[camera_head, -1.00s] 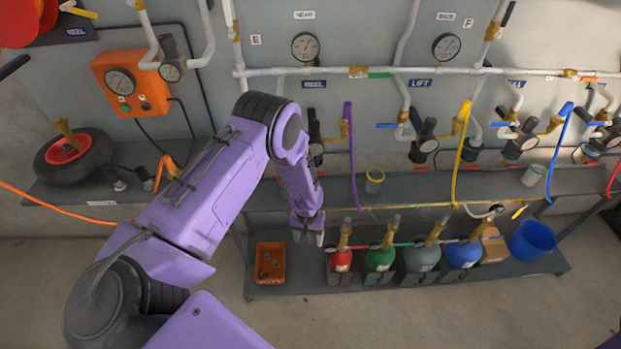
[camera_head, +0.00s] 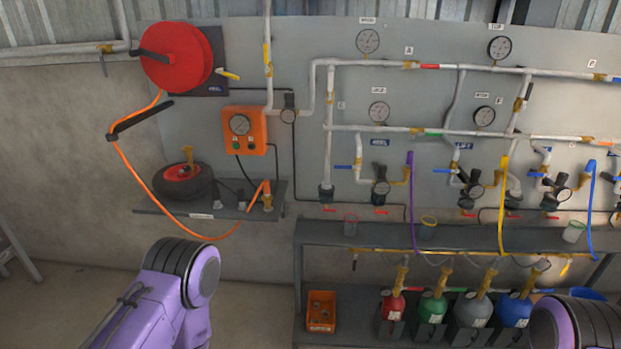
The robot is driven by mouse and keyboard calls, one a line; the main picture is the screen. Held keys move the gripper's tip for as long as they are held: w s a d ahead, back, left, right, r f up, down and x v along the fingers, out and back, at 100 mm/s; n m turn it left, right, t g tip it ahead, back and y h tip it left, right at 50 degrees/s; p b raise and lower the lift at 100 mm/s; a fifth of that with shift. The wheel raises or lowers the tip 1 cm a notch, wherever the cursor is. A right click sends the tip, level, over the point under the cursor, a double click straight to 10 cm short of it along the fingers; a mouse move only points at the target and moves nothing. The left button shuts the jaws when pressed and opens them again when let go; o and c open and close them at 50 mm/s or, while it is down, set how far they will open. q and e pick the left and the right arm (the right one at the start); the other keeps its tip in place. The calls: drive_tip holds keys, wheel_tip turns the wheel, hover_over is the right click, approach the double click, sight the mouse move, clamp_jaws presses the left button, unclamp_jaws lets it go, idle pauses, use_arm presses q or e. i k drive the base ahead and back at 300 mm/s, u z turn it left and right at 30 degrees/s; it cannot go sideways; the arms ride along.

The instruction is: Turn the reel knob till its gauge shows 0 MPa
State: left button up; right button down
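A label that appears to read REEL (camera_head: 379,142) is on the grey panel. Below it is a dark regulator (camera_head: 381,187) with a knob and a brass fitting on its right; its small gauge's reading is too small to make out. A round dial gauge (camera_head: 378,111) is above the label, its needle also unreadable. My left arm comes in at the bottom left and my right arm at the bottom right, both purple. Both grippers are outside the frame, and neither arm touches the panel.
A red hose reel (camera_head: 176,55) with an orange hose hangs at the left, near an orange gauge box (camera_head: 243,130). A shelf (camera_head: 440,237) runs below the regulators, with several coloured cylinders beneath. A purple hose (camera_head: 411,200) hangs right of the REEL regulator.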

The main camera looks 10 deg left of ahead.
sight(382, 169)
drive_tip(key=z, duration=1.15)
drive_tip(key=i, duration=1.9)
drive_tip(key=u, duration=0.7)
